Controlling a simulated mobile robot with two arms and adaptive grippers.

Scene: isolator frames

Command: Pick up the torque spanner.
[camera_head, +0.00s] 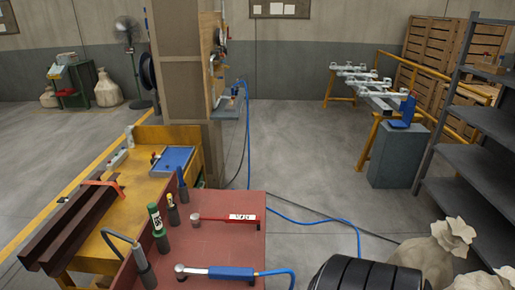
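Two long tools lie on the dark red bench top (218,240) at the bottom centre. The farther one looks like the torque spanner: a red-handled tool (225,217) with a round silver head at its left end and a white label with dark marks near its right end. The nearer one has a silver head and shaft and a blue grip (231,273), with a blue hose running off its right end. I cannot read the label, so which is the torque spanner is not certain. Both lie flat, apart from each other. Neither of my grippers is in view.
Upright handled tools, one green (157,222), stand along the bench's left side. A yellow bench (140,192) with dark beams (75,222) adjoins at left. A black ribbed object (365,274) and a sack (425,262) are at lower right.

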